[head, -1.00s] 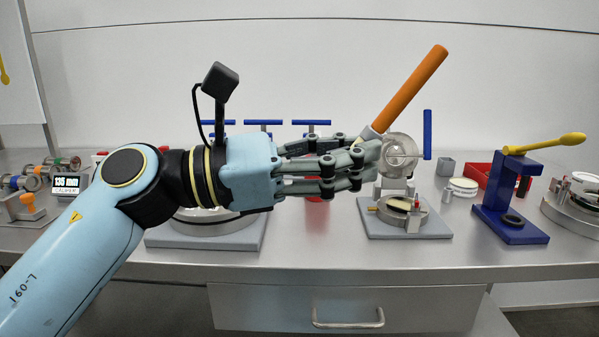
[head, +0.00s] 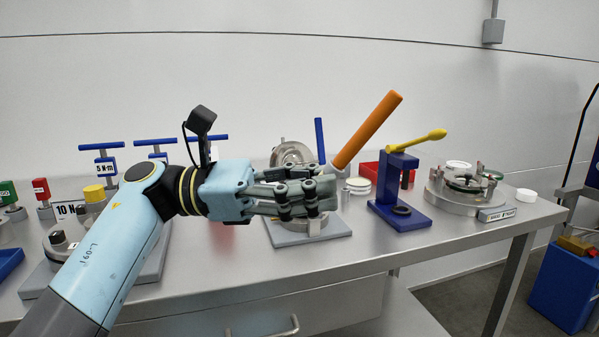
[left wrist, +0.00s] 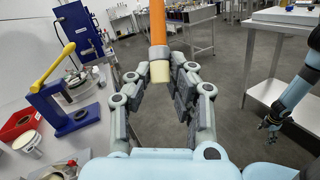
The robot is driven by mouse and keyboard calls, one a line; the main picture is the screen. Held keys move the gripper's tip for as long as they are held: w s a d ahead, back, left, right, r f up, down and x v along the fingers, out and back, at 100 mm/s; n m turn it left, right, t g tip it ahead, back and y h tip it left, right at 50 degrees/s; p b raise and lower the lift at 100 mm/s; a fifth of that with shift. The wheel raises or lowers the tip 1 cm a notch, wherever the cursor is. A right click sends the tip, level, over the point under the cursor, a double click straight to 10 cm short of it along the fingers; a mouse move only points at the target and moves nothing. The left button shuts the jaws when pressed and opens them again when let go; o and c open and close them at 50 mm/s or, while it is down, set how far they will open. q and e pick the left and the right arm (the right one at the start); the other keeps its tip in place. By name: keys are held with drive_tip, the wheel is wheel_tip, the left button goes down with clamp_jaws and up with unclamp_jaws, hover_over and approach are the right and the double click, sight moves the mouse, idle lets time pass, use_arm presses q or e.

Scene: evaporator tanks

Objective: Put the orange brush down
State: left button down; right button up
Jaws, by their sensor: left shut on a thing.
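The orange brush (head: 368,130) is held in my left gripper (head: 325,190), its orange handle tilted up and to the right above the bench. In the left wrist view the brush (left wrist: 157,25) runs up from between the fingers, with a pale cream part (left wrist: 160,70) at its lower end. My left gripper (left wrist: 160,90) is shut on it. The fingers hide part of the brush in the head view. My right gripper (left wrist: 270,127) shows small at the right of the left wrist view, away from the brush; its finger state is unclear.
The steel bench (head: 370,258) holds a blue press (head: 400,215) with a yellow lever, a red tray (head: 372,170), and a round metal device (head: 465,192) at the right. A grey-based fixture (head: 325,232) stands behind my left gripper. The bench front between fixture and press is bare.

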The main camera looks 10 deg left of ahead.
use_arm(q)
drive_tip(key=s+a+r+n+t+y, duration=0.4)
drive_tip(key=s+a+r+n+t, duration=0.3)
drive_tip(key=r+t, duration=0.4)
drive_tip(key=w+d+f+m+g+h, duration=0.1)
drive_tip(key=w+f+m+g+h, duration=0.2)
drive_tip(key=f, duration=0.6)
drive_tip(key=w+f+m+g+h, duration=0.1)
drive_tip(key=w+f+m+g, duration=0.1)
drive_tip(key=w+f+g, duration=0.55)
drive_tip(key=s+a+r+n+t+y, duration=0.1)
drive_tip(key=s+a+n+t+y, duration=0.2)
drive_tip(key=a+n+t+y, duration=0.2)
drive_tip(key=s+a+r+n+t+y, duration=0.2)
drive_tip(key=s+a+n+t+y, duration=0.2)
drive_tip(key=a+t, duration=0.3)
drive_tip(key=n+t, duration=0.1)
drive_tip(key=t, duration=0.3)
drive_tip(key=shift+s+r+t+y, duration=0.15)
drive_tip(key=shift+s+t+y, duration=0.1)
drive_tip(key=shift+t+y, duration=0.15)
drive_tip(key=shift+a, duration=0.1)
